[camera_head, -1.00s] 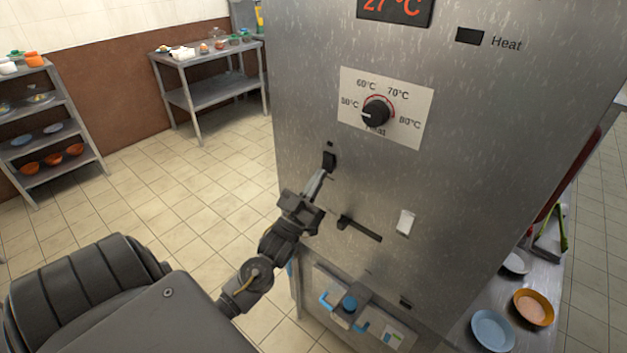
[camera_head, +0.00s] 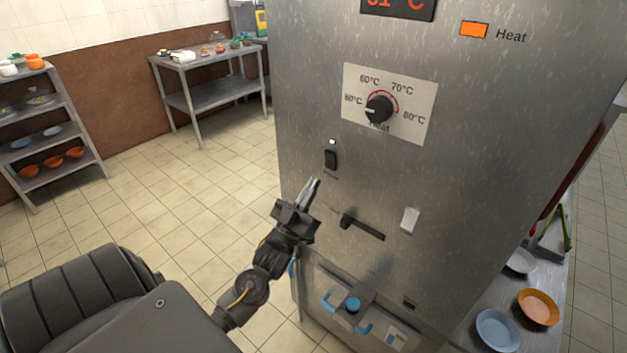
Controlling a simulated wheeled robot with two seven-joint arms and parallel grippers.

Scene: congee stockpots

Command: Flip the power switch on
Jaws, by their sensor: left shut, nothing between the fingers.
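The black power switch (camera_head: 330,159) is on the left part of the steel machine's front (camera_head: 470,150). A small light (camera_head: 332,141) just above it is lit white. The Heat light (camera_head: 474,30) at the top glows orange, beside a red digital display (camera_head: 398,8) that is cut off by the picture's top edge. My left gripper (camera_head: 314,182) is shut and empty, below and left of the switch and apart from it. My right gripper is not in view.
A temperature knob (camera_head: 379,108) sits above the switch. A dark lever in a slot (camera_head: 362,228) and a white switch (camera_head: 410,219) are lower down. Shelves (camera_head: 37,135) and a steel table (camera_head: 213,95) stand at the left. Plates (camera_head: 497,330) lie at the lower right.

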